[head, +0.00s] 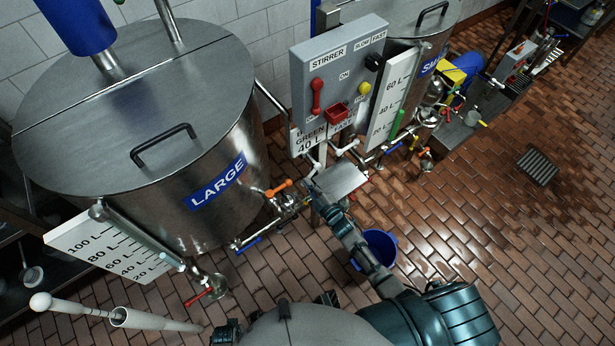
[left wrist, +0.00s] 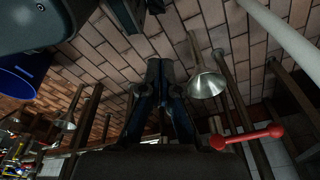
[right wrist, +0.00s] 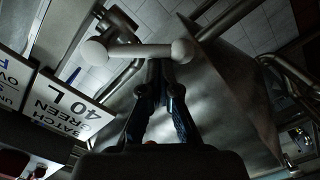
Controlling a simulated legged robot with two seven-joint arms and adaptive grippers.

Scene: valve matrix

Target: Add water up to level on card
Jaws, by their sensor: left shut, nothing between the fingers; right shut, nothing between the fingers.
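The batch card (right wrist: 65,105), reading "BATCH GREEN 40 L", shows in the right wrist view; it also hangs under the stirrer box in the head view (head: 310,140). The large tank (head: 195,140) has a level board (head: 110,246) marked up to 100 L. The small tank (head: 405,25) has a board (head: 392,98) marked up to 60 L. I cannot read either water level. My right gripper (right wrist: 160,68) is shut, its tips close to a white T-shaped handle (right wrist: 140,50); contact is unclear. My left gripper (left wrist: 158,65) is shut and empty, left of a metal funnel (left wrist: 207,84).
A red handle (left wrist: 246,137) is right of my left gripper. An orange valve handle (head: 279,187) and a blue handle (head: 248,244) sit beside the large tank. The stirrer box (head: 335,70) stands between the tanks. A blue bucket (head: 380,244) stands on the floor; floor at right is open.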

